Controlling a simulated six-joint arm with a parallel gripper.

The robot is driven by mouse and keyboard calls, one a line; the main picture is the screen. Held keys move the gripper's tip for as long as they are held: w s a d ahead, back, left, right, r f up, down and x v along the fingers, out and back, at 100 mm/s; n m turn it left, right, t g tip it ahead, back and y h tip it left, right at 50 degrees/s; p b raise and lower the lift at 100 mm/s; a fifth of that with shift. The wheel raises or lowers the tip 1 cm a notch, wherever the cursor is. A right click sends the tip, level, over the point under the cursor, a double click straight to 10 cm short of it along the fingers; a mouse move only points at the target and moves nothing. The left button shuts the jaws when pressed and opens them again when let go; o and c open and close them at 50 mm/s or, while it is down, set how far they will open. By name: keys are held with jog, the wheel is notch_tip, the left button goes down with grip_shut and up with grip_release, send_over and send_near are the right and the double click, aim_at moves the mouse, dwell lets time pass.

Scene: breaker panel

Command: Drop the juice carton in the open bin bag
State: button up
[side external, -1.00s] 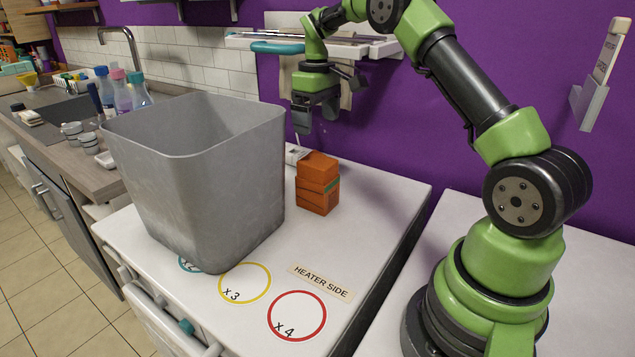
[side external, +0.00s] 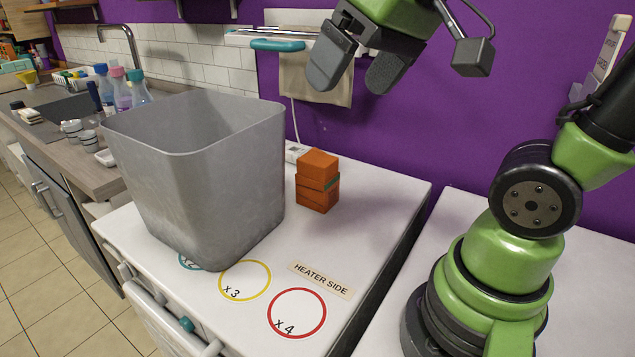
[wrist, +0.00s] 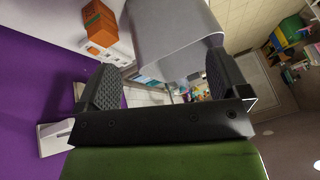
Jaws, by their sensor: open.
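An orange-brown carton (side external: 318,180) with a green band stands upright on the white counter, just right of a large grey open-topped bin (side external: 190,195). No juice label is legible, and I see no separate bag. The bin's inner floor is hidden. My gripper (side external: 355,72) is open and empty, high above the counter and up and to the right of the carton in the side view. In the wrist view, my gripper (wrist: 162,82) has its fingers spread apart with nothing between them. The carton (wrist: 100,23) shows at the upper left, and the bin (wrist: 170,30) at the top middle.
A white socket box (side external: 295,152) with a cable is behind the carton. A rail shelf with a hanging cloth (side external: 315,80) is on the purple wall. Bottles (side external: 122,92) and cups stand on the left worktop. The counter in front of the carton is clear, with printed circles and a "HEATER SIDE" label (side external: 320,280).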

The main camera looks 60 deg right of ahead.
jog(key=s+a+f+t, duration=0.2)
jog(key=s, duration=0.3)
jog(key=n+t+h, duration=0.2)
jog(key=t+h, duration=0.1)
jog(key=h, duration=0.1)
send_over(329, 162)
jog(key=s, duration=0.5)
notch_tip(329, 162, down, 14)
jog(key=f+t+y, duration=0.1)
jog(key=f, duration=0.1)
jog(key=w+f+t+y, duration=0.1)
jog(key=f, duration=0.1)
jog(key=w+f+n+t, duration=0.1)
jog(key=f, duration=0.2)
jog(key=shift+y, duration=0.4)
jog(key=shift+x, duration=3)
jog(key=shift+r, duration=0.15)
jog(key=c, duration=1.3)
